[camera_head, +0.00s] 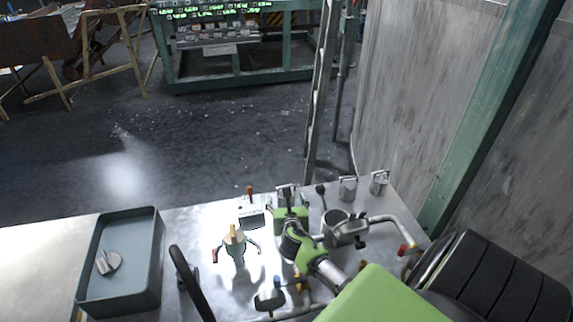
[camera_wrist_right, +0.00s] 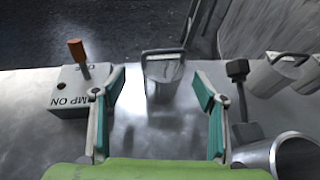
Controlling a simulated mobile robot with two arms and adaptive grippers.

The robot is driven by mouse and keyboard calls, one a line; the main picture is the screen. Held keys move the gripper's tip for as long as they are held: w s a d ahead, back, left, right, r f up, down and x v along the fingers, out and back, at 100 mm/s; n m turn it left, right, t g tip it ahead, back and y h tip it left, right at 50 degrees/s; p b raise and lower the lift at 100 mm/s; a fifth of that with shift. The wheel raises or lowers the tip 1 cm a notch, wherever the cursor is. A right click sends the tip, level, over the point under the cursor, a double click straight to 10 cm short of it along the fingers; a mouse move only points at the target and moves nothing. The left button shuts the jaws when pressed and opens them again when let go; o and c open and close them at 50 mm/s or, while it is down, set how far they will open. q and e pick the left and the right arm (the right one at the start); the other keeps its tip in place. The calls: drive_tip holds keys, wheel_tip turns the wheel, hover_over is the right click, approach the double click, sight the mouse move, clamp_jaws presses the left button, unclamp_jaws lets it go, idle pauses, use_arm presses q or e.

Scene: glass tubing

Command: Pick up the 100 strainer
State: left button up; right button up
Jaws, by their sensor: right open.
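Several grey metal cups with handles, which look like the strainers, stand along the bench's back edge. In the right wrist view one strainer (camera_wrist_right: 163,68) stands ahead, between the two fingers as seen from the camera. Two more, a middle strainer (camera_wrist_right: 274,76) and a far right strainer (camera_wrist_right: 312,74), stand to the right. In the head view they are the near strainer (camera_head: 286,192), the middle one (camera_head: 347,190) and the right one (camera_head: 379,184). No number is readable on them. My right gripper (camera_wrist_right: 158,88) is open and empty, just short of the first strainer; it also shows in the head view (camera_head: 290,209). My left gripper is not in view.
A pump switch box (camera_wrist_right: 73,92) with an orange lever stands left of my right gripper. A large metal cup with pipework (camera_head: 342,228) is to the right. A brass-topped fitting (camera_head: 234,236) and a grey tray (camera_head: 122,262) holding a metal piece are left.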

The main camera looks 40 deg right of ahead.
drive_tip(key=shift+b+x, duration=0.65)
drive_tip(key=shift+x, duration=2.2)
drive_tip(key=shift+s+d+f, duration=0.15)
drive_tip(key=shift+s, duration=0.05)
drive_tip(key=shift+c, duration=0.3)
drive_tip(key=c, duration=1.2)
